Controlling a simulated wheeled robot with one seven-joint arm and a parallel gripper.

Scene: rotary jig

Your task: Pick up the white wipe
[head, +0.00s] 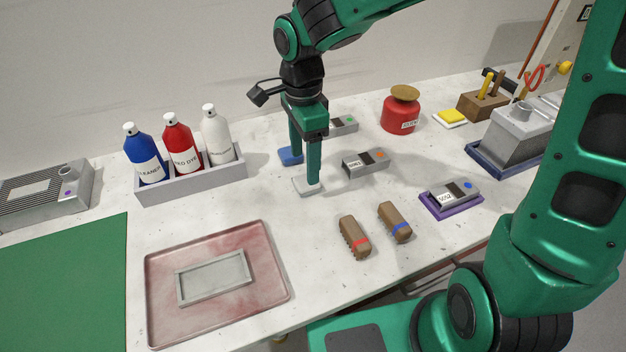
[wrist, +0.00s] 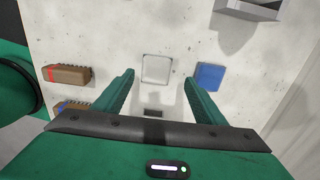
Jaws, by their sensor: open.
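The white wipe (head: 303,188) is a small pale square lying flat on the white table, partly hidden behind a finger in the head view. In the wrist view the white wipe (wrist: 156,69) lies between the lines of the two fingertips, near their level in the picture. My gripper (head: 305,167) points down, open and empty, with one finger over the white wipe's area and the other towards the blue wipe (head: 290,156). The wrist view also shows the open gripper (wrist: 159,77) and the blue wipe (wrist: 210,76) just right of the right finger. The exact fingertip height is unclear.
Two brown brushes (head: 354,237) lie to the front right. Grey labelled blocks (head: 366,162) stand to the right. A grey caddy (head: 196,186) with three bottles is at left. A pink tray (head: 273,285) holds a grey frame at the front.

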